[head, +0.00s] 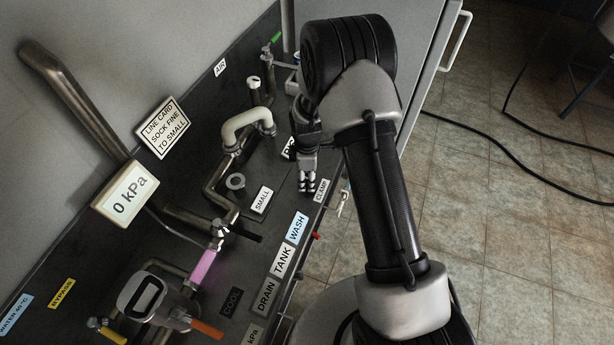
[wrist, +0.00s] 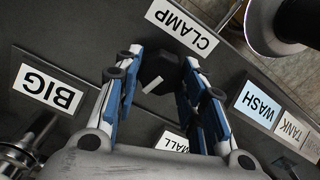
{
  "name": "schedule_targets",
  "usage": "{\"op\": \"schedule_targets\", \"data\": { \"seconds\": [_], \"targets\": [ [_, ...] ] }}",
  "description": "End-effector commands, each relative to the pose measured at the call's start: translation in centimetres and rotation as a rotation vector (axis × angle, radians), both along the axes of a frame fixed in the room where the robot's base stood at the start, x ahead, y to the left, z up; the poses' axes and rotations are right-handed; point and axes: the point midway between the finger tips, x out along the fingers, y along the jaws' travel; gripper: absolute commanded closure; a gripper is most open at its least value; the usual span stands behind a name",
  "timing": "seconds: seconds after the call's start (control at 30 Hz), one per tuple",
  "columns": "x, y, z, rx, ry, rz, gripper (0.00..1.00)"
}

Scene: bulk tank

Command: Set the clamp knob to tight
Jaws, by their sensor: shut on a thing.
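The clamp knob (wrist: 157,66) is a black knob with a white pointer line, just below the white CLAMP label (wrist: 183,25) in the wrist view. My gripper (wrist: 161,75) is shut on it, with one blue-padded finger on each side. The white line slants up to the right in the wrist view. No tight or loose marking is readable there. In the head view my gripper (head: 308,186) points down at the panel beside the CLAMP label (head: 321,190), and the knob itself is hidden behind it.
The BIG label (wrist: 48,88) and SMALL label (wrist: 172,143) lie near my fingers in the wrist view. Pipes and a white elbow (head: 247,120) stand left of my gripper in the head view. A gauge reads 0 kPa (head: 129,194).

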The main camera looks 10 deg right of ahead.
Motion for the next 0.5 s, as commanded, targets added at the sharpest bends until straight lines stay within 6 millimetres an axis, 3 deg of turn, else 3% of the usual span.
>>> {"op": "schedule_targets", "data": {
  "seconds": [0.5],
  "targets": [
    [-0.04,0.00,-0.01,0.000,0.000,0.108,0.87]
  ]
}}
